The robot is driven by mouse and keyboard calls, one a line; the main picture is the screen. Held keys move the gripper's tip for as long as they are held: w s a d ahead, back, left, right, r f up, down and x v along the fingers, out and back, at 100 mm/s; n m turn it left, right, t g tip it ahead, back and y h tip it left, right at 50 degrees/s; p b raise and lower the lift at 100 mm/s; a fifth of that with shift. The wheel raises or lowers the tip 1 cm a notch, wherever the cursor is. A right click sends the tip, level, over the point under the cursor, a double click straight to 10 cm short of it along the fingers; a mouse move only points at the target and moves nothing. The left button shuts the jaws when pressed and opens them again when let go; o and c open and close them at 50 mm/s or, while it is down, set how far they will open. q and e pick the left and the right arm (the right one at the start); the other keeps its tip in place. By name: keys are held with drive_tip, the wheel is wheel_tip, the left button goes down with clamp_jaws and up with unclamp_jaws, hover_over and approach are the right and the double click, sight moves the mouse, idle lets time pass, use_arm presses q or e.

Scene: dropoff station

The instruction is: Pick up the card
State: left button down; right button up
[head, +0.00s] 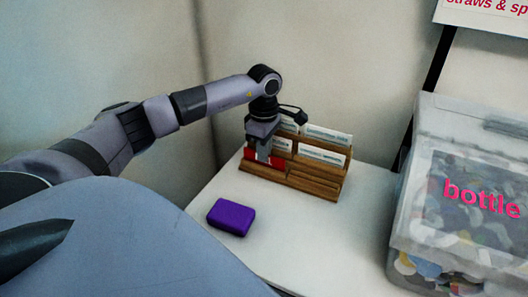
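A wooden card rack (318,188) stands on the white table in the head view. White cards (328,134) with printing stand in its slots, and a white card also stands at the middle right (321,155). A red card (277,151) is at the rack's left, partly hidden by my gripper. My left gripper (263,157) points down at the rack's left side, in front of or at the red card. Whether its fingers touch or hold the card cannot be told. My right gripper is not in view.
A purple box (231,217) lies on the white table (300,240), in front of the rack. A clear bin (428,215) marked "bottle", full of caps, stands at the right. Walls close in behind the rack. The table's front middle is clear.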

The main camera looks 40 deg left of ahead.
use_arm(q)
drive_tip(key=shift+r, duration=0.1)
drive_tip(key=shift+r, duration=0.55)
wheel_tip(320, 180, up, 19)
drive_tip(key=p, duration=0.2)
drive_tip(key=shift+f, duration=0.1)
idle(1.2)
